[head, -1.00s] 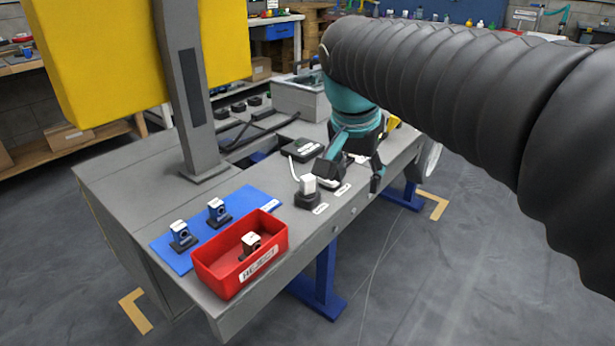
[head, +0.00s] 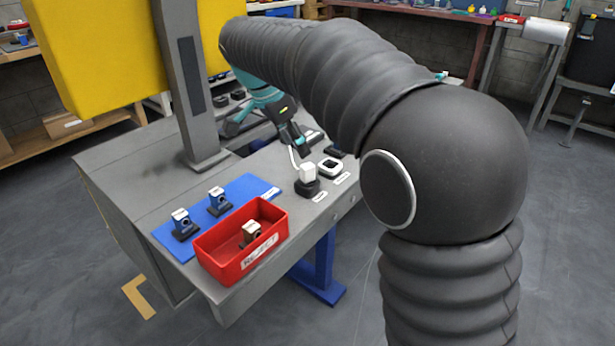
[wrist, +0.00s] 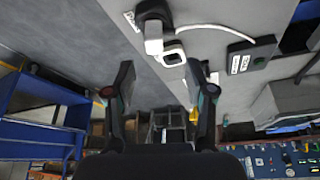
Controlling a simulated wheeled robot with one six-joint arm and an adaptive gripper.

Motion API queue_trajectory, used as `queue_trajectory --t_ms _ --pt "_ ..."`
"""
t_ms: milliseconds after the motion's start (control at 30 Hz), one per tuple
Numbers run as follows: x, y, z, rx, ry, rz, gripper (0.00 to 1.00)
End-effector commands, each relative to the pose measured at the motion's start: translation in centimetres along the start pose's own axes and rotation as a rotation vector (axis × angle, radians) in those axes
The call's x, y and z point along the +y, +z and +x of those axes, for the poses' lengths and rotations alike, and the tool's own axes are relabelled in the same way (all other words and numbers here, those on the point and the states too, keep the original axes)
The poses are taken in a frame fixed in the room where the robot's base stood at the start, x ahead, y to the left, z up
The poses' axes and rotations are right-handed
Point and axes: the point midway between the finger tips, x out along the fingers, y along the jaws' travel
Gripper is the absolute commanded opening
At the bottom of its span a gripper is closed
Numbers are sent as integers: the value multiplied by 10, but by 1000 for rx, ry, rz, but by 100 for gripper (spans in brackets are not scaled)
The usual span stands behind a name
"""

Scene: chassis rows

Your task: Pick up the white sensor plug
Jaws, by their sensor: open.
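The white sensor plug (head: 307,172) stands upright in a black holder (head: 307,188) near the bench's front edge. In the wrist view the plug (wrist: 153,36) shows above the gap between my fingers, in its dark holder (wrist: 155,12). My gripper (head: 300,143) is just behind and above the plug in the head view. In the wrist view my gripper (wrist: 160,85) has its fingers spread, with nothing between them. It is apart from the plug.
A white square ring piece (head: 330,168) sits just right of the plug. A white cable (wrist: 205,27) runs to a black labelled box (wrist: 250,58). A red bin (head: 240,250) and a blue mat (head: 240,190) with two small units lie left. A grey post (head: 185,90) rises behind.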

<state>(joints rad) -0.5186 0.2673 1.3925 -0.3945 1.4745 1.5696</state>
Motion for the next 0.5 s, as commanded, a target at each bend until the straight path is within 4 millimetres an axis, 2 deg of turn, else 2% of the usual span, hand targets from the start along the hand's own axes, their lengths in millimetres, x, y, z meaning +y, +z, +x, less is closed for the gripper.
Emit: queue_trajectory --t_ms 100,367,500 --pt "0 0 18 0 1 0 54" --pt "2 0 34 0 1 -1 54" --pt "7 3 52 0 2 -2 54"
